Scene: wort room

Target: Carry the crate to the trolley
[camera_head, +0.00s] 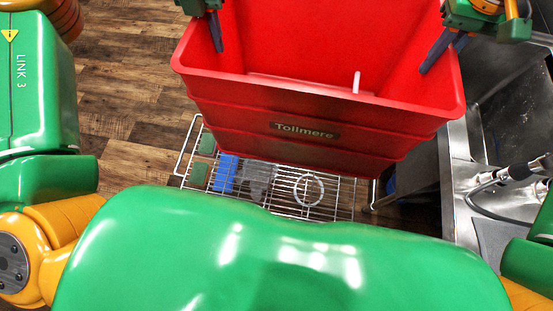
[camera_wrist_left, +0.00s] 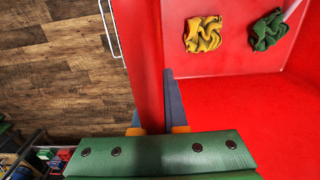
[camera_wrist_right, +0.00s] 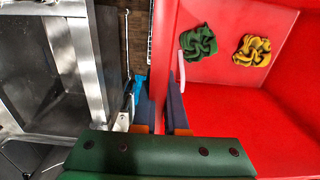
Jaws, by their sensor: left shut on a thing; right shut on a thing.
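The red crate (camera_head: 215,98), labelled Tollmere, hangs in front of me in the head view and looks roughly level. My left gripper (camera_head: 217,35) is shut on its left wall; the left wrist view shows the fingers straddling that wall (camera_wrist_left: 147,55). My right gripper (camera_head: 436,55) is shut on the right wall, which shows in the right wrist view (camera_wrist_right: 164,45). A yellow cloth (camera_wrist_left: 203,34) and a green cloth (camera_wrist_left: 269,30) lie inside, with a white rod (camera_head: 356,82). A wire-shelved rack (camera_head: 330,205), possibly the trolley, shows below the crate, partly hidden.
A blue item (camera_head: 225,173) and several other things lie on the wire rack. A steel sink unit (camera_head: 500,115) with a tap hose (camera_head: 500,178) stands close on the right. Wooden floor (camera_head: 130,85) is clear on the left.

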